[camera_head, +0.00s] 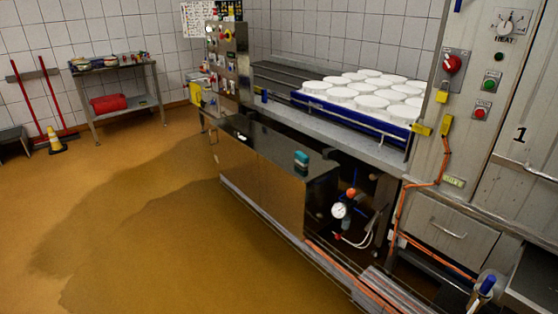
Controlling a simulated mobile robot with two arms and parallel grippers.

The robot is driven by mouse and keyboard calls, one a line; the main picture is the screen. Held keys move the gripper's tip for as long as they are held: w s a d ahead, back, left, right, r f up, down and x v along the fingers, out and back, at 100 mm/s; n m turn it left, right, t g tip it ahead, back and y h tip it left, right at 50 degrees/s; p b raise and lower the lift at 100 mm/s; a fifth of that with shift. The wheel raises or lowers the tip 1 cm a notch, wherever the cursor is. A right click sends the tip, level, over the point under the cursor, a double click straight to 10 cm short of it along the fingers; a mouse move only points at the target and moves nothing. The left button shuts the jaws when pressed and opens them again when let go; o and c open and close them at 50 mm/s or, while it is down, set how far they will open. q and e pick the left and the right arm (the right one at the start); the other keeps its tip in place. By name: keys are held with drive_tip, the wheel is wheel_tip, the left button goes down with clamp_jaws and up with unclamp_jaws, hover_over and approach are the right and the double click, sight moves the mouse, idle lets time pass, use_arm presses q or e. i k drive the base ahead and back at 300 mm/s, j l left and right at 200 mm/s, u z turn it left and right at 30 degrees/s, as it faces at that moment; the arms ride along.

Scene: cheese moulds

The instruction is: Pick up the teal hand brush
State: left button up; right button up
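A small teal object, which looks like the teal hand brush (301,158), sits on the near right part of a dark, shiny steel cabinet top (258,138). It is small in the head view, so its bristles and handle cannot be made out. Nothing touches it from above. Neither of my grippers shows in this view.
White round moulds (366,92) fill a blue-edged tray (345,118) behind the cabinet. A gauge (339,210) and hoses are on the machine's right. A steel side table (125,109) stands far left. The brown, partly wet floor (150,220) is open at left.

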sight(301, 158)
drive_tip(key=i+l+u, duration=0.35)
drive_tip(key=i+l, duration=0.15)
drive_tip(key=l, duration=0.25)
drive_tip(key=i+l+u, duration=0.15)
drive_tip(key=l, duration=0.3)
